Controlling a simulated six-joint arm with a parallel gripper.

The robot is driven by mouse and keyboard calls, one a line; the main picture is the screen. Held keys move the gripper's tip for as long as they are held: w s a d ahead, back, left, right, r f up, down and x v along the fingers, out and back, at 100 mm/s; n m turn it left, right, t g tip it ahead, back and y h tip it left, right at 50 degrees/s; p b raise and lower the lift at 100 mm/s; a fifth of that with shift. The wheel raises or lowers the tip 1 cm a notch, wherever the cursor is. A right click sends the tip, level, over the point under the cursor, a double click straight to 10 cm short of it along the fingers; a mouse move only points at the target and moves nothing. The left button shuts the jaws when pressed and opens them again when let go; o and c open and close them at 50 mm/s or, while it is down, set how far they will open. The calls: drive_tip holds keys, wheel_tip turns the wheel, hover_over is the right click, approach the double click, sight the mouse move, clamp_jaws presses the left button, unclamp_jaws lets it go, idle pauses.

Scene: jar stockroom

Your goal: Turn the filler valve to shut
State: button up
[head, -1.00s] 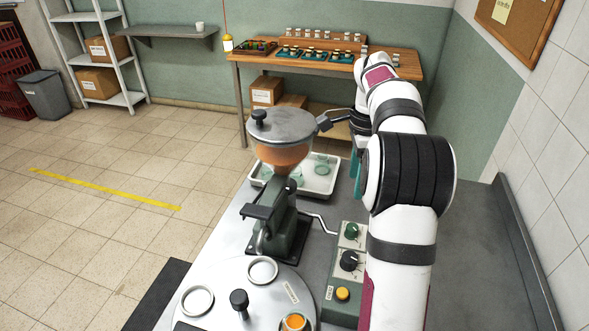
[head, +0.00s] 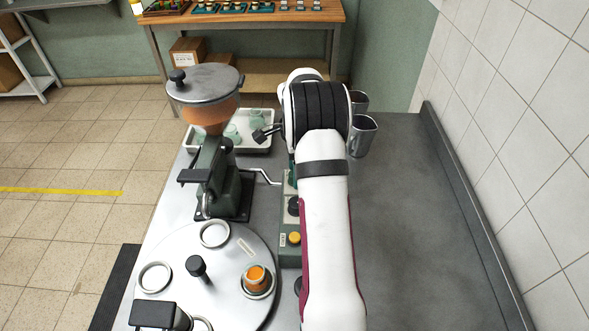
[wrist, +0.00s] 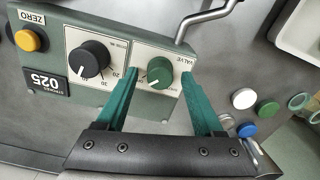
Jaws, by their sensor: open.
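The filler valve is a green knob (wrist: 159,70) on a pale plate marked VALVE, on the green control box (wrist: 45,90) in the wrist view. Its white pointer mark faces the lower left of that picture. My gripper (wrist: 160,76) is open, with one green finger on each side of the knob in the picture. I cannot tell whether the fingers touch it or how far above it they are. In the head view, my arm hides the gripper and the valve knob, and part of the control box (head: 289,257) shows. The filler (head: 210,90) holds orange contents in its hopper.
A black dial (wrist: 90,58) and a yellow button (wrist: 28,40) sit beside the valve. A bent metal crank (wrist: 205,17) passes close by. Several lids, including a blue one (wrist: 247,130), lie nearby. Metal cups (head: 362,136) stand beyond my arm. The right bench is clear.

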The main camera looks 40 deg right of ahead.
clamp_jaws()
drive_tip(key=shift+n, duration=0.4)
drive_tip(key=n, duration=0.4)
drive_tip(key=shift+r, duration=0.1)
drive_tip(key=n, duration=0.8)
drive_tip(key=shift+n, duration=2.4)
